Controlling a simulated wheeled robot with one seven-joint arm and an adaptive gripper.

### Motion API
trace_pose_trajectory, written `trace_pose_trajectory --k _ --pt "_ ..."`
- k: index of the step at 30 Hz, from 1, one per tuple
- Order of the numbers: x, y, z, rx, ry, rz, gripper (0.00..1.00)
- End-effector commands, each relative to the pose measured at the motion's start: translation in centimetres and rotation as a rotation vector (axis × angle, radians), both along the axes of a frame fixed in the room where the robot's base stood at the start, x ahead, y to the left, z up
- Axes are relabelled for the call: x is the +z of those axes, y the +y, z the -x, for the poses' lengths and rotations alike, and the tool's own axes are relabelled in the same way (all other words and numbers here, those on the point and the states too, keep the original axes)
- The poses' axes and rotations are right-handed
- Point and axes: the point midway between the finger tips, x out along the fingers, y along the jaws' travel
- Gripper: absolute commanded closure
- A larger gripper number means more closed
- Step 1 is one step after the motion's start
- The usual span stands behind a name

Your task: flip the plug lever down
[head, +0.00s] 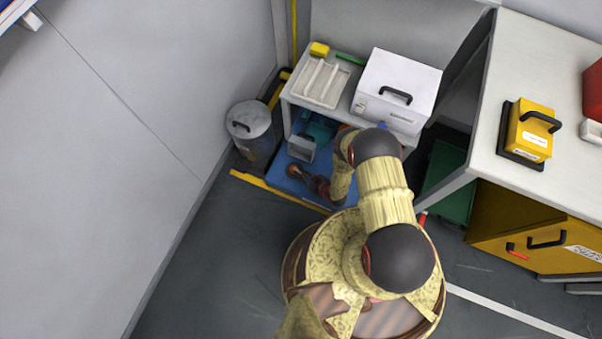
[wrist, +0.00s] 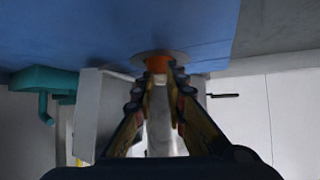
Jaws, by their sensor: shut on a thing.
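In the wrist view my gripper (wrist: 161,78) has its two fingertips closed in on a small orange part, the plug lever (wrist: 157,64). The lever stands at a round grey plate on a blue surface. The fingers cover most of it, so its tilt cannot be told. A pale upright shape shows between the fingers; I cannot tell whether it belongs to the lever. In the head view my arm reaches down to the blue mat (head: 284,184) under the small table. The lever and fingertips are not clear there.
A grey box (head: 301,148) and a teal object (head: 321,128) are beside the arm on the lower level; the grey box (wrist: 88,115) also shows in the wrist view. A white case (head: 400,75) and tray (head: 320,82) sit above. A bin (head: 250,122) stands left.

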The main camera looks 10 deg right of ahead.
Motion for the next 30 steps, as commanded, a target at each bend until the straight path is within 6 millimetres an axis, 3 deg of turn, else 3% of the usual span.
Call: trace_pose_trajectory --k 18,19,30 --pt "-0.17 -0.01 0.12 0.001 -0.03 -0.021 1.0" --pt "-0.17 -0.01 0.12 0.001 -0.03 -0.021 0.85" --pt "-0.16 -0.01 0.11 0.001 -0.03 -0.021 0.68"
